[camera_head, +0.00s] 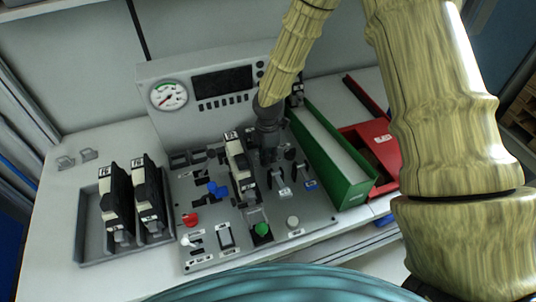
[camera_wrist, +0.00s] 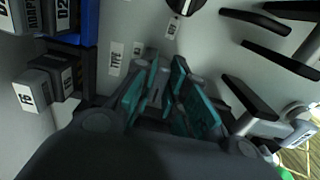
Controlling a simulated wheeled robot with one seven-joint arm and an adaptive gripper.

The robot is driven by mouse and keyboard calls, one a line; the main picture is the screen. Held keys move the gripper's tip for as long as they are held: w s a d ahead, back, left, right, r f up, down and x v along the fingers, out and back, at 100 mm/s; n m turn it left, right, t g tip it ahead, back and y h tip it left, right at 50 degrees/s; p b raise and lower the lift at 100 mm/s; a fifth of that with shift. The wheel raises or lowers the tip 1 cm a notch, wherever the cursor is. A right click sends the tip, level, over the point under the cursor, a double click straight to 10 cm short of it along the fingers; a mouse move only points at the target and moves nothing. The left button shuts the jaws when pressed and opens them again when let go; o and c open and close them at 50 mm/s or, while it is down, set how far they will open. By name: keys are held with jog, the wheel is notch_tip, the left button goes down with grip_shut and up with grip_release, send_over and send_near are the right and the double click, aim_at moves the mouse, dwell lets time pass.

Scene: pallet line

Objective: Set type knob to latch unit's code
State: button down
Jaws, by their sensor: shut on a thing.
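My gripper (camera_head: 268,142) reaches down to the back middle of the grey control panel (camera_head: 205,252). In the wrist view, the teal fingers of my gripper (camera_wrist: 166,80) are closed around a small grey knob (camera_wrist: 155,90), mostly hidden between them. A label reading TYPE (camera_wrist: 116,58) is just left of the fingers. The knob's pointer and setting cannot be read. A black and white unit (camera_head: 238,164) stands on the panel left of my gripper.
A grey tray (camera_head: 84,244) at left holds two black and white units (camera_head: 116,205). A gauge (camera_head: 168,95) and dark display (camera_head: 222,83) are behind. A green bin (camera_head: 352,196) and red bin (camera_head: 378,145) stand at right. Several black levers (camera_wrist: 250,97) lie right of the fingers.

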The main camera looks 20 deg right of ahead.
dwell(0.4)
jog(key=c, duration=1.4)
grip_release()
jog(key=shift+c, duration=0.2)
notch_tip(320, 180, up, 12)
jog(key=shift+r, duration=0.1)
